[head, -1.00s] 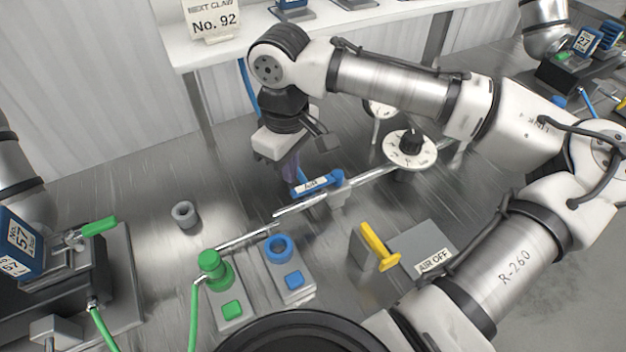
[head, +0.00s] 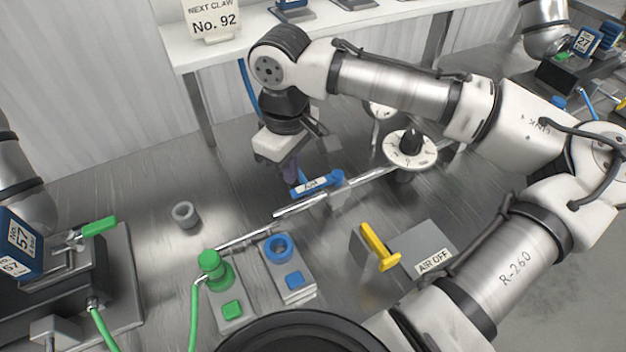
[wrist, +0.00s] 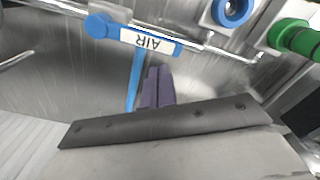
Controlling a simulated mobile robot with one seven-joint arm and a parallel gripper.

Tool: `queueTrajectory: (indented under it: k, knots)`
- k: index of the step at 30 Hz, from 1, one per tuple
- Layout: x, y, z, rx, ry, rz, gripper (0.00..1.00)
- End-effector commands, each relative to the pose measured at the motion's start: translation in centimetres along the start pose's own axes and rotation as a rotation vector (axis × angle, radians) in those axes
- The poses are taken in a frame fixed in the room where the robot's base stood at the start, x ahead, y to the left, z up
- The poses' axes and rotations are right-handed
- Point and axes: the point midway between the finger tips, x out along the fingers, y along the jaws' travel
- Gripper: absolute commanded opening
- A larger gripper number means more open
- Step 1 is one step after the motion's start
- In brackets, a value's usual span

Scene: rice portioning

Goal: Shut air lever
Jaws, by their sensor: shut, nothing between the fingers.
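The air lever is blue with a white "AIR" label (head: 313,185). It sits on a thin metal pipe in the middle of the head view, and its handle lies roughly along the pipe. In the wrist view the lever (wrist: 130,34) is near the top, with its label upside down. My gripper (head: 291,172) points down just behind and left of the lever's handle end. Its dark purple fingers (wrist: 155,88) are shut and empty. In the wrist view they lie just below the label. I cannot tell whether they touch the lever.
A white dial (head: 410,150) stands behind the pipe on the right. A yellow lever (head: 379,247) by an "AIR OFF" plate (head: 434,262) is in front. A green fitting (head: 213,268), a blue ring socket (head: 279,248) and a loose grey ring (head: 185,214) are to the left.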

Motion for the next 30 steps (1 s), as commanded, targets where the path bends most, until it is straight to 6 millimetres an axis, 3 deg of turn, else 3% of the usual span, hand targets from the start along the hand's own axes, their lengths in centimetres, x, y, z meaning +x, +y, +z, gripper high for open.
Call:
queueTrajectory:
  k: [7,19,30]
  knots:
    - [-0.1,-0.8,1.5,0.0,0.001,-0.001,0.0]
    - [0.0,-1.1,1.8,0.0,0.0,0.0,0.0]
    - [0.0,-2.0,3.7,0.001,0.0,-0.001,0.0]
